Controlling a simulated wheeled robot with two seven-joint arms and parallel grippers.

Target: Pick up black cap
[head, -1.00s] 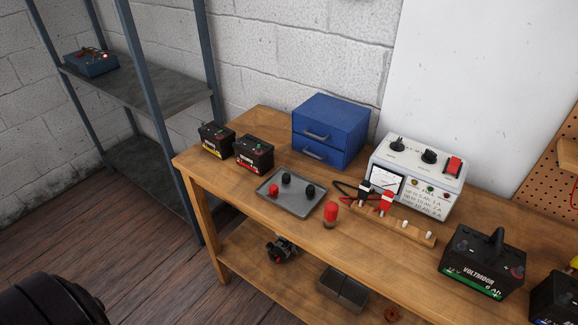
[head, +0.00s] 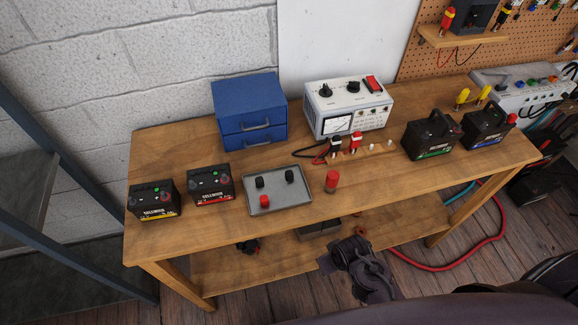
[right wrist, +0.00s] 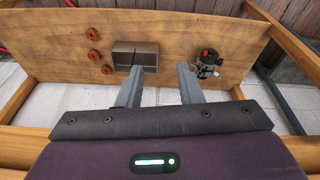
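Two black caps, one at the left (head: 260,182) and one at the right (head: 289,175), stand upright in a shallow grey tray (head: 285,200) on the wooden bench. A red cap (head: 264,201) stands in the tray's front part. My right gripper (right wrist: 160,68) is open and empty in the right wrist view, its two grey fingers apart, pointing toward the bench's lower shelf (right wrist: 215,35). No cap shows in that view. In the head view a dark part of my arm shows in front of the bench. My left gripper is not in view.
A red-topped cylinder (head: 332,181) stands right of the tray. Two batteries (head: 153,200) (head: 210,186) are to its left. A blue drawer box (head: 249,100) and white tester (head: 350,95) stand behind. A grey bin (right wrist: 135,52) sits on the lower shelf.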

